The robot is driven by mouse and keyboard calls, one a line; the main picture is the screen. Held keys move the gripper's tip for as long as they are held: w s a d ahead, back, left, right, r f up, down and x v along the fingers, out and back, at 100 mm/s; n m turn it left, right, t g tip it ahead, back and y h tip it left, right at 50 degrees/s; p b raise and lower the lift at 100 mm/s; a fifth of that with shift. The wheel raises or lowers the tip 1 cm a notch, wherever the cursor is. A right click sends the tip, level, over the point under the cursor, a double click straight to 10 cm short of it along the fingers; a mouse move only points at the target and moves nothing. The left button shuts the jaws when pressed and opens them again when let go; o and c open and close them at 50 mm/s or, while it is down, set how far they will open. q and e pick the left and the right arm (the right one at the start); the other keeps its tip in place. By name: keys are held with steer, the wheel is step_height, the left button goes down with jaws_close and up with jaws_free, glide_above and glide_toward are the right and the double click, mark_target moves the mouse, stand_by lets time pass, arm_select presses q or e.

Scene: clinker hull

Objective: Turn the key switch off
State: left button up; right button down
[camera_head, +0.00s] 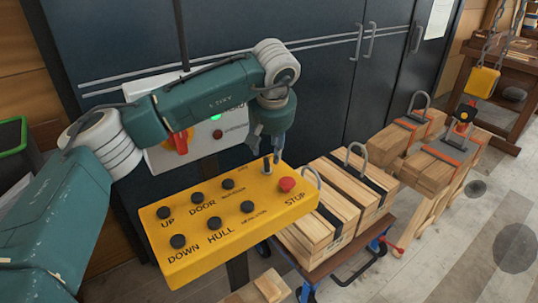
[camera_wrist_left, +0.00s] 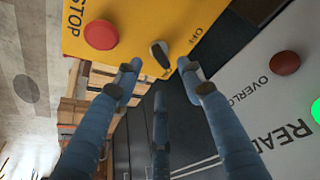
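The yellow control panel (camera_head: 225,222) stands in the middle of the head view, with black buttons and a red STOP button (camera_head: 286,184). The key switch (camera_head: 267,166) is a small dark knob near its far edge. The knob's long side does not point at OFF. My left gripper (camera_head: 268,150) is just above the switch. Its fingers (camera_wrist_left: 158,76) are spread, with nothing between them. My right gripper is in neither view.
A grey box (camera_head: 168,155) with a red-and-yellow switch and a green light is behind my left arm. Strapped timber stacks (camera_head: 325,210) stand right of the panel. Dark cabinets (camera_head: 320,90) close off the back. Open floor (camera_head: 465,235) lies to the right.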

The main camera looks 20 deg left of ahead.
mark_target(268, 160)
arm_select(q)
steer(key=x, duration=0.3)
steer(key=shift+w+f+p, duration=0.25)
steer(key=shift+f+p, duration=0.05)
steer(key=shift+p, duration=0.1)
steer(key=x, duration=0.2)
steer(key=shift+w+f, duration=0.15)
steer(key=shift+f, duration=0.15)
steer(key=shift+c, duration=0.7)
steer(key=c, duration=0.8)
jaws_close()
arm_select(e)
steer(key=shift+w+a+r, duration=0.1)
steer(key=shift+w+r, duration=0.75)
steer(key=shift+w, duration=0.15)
